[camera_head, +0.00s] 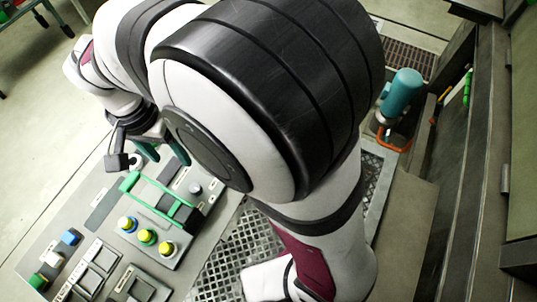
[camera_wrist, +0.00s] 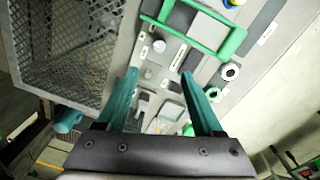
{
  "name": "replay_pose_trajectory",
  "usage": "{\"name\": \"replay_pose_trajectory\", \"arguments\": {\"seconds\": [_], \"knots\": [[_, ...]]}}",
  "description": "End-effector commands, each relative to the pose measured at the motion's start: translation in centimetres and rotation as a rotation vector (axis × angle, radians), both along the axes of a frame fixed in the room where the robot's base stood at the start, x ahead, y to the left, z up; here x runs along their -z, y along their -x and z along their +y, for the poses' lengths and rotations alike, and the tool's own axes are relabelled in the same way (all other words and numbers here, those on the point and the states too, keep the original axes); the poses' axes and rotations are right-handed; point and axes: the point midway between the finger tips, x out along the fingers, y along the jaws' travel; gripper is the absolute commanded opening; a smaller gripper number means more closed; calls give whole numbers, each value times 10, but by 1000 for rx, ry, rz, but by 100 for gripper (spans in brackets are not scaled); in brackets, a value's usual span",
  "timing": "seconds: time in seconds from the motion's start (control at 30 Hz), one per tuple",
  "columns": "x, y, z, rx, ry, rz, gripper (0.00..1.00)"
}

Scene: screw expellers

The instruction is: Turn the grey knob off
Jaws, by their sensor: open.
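A round grey knob (camera_wrist: 159,46) sits on the control panel in the wrist view, just beyond my open fingertips and between their lines. A grey knob (camera_head: 195,188) also shows in the head view, beside the green frame handle; it looks like the same one. Which way it is turned is too small to tell. My gripper (camera_wrist: 159,74) is open and empty over the panel, its two green fingers spread apart. Its fingertips appear apart from the knob. In the head view my arm hides much of the gripper.
A green frame handle (camera_head: 158,198) stands up from the panel close to the knob. Yellow-topped buttons (camera_head: 147,237) and a blue button (camera_head: 70,237) lie further along. A metal mesh (camera_wrist: 62,60) is at left.

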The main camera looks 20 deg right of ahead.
Motion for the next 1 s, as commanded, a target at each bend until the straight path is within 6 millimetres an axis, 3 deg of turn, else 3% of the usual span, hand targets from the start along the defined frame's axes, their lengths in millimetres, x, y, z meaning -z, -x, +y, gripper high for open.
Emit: {"name": "replay_pose_trajectory", "arguments": {"seconds": [0.27, 0.5, 0.8, 1.0], "knots": [[-28, 31, -68, 18, -48, 20, 68], [-40, 76, -118, 28, -101, 29, 68], [-36, 140, -152, 32, -174, 13, 68], [-30, 159, -157, 28, -195, 4, 68]]}}
